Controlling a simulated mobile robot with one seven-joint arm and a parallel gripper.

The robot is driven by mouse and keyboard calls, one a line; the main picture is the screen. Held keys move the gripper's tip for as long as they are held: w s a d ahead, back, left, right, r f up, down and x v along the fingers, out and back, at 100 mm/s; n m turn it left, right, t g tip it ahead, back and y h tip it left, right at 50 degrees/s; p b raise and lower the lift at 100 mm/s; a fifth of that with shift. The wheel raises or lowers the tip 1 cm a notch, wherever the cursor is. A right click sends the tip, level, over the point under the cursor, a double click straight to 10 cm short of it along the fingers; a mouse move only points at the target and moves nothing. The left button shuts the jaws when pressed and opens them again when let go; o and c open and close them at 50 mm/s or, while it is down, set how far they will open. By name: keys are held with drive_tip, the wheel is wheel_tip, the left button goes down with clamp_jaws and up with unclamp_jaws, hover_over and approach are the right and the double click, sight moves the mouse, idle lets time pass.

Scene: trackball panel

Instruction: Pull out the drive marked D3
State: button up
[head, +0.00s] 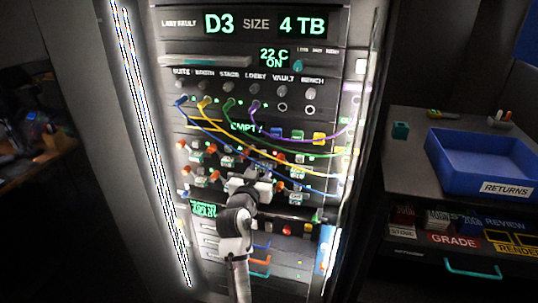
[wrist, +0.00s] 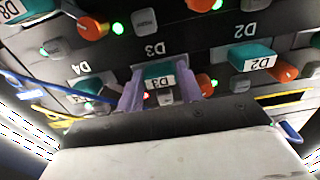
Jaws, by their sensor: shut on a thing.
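In the wrist view, which is upside down, the D3 drive (wrist: 152,72) shows a teal handle with a white label, under a panel marking that reads D3. The two pale purple fingers of my gripper (wrist: 165,88) stand on either side of this handle and are shut on it. A small red light shows beside it. In the head view my gripper (head: 252,183) is at the drive rows of the rack, and my arm hides the D3 drive. I cannot tell how far the drive sticks out. The top display (head: 240,24) reads D3, SIZE 4 TB.
Neighbouring drive D2 (wrist: 252,58) has a teal handle, with orange knobs and grey buttons around it. Blue, yellow, green and purple cables (head: 290,151) hang across the rack above my gripper. A blue RETURNS tray (head: 478,188) stands on the right-hand bench.

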drive_tip(key=shift+b+v, duration=0.4)
drive_tip(key=shift+v, duration=3.65)
drive_tip(key=shift+c, duration=0.5)
drive_tip(key=b+v, duration=0.1)
drive_tip(key=v, duration=0.7)
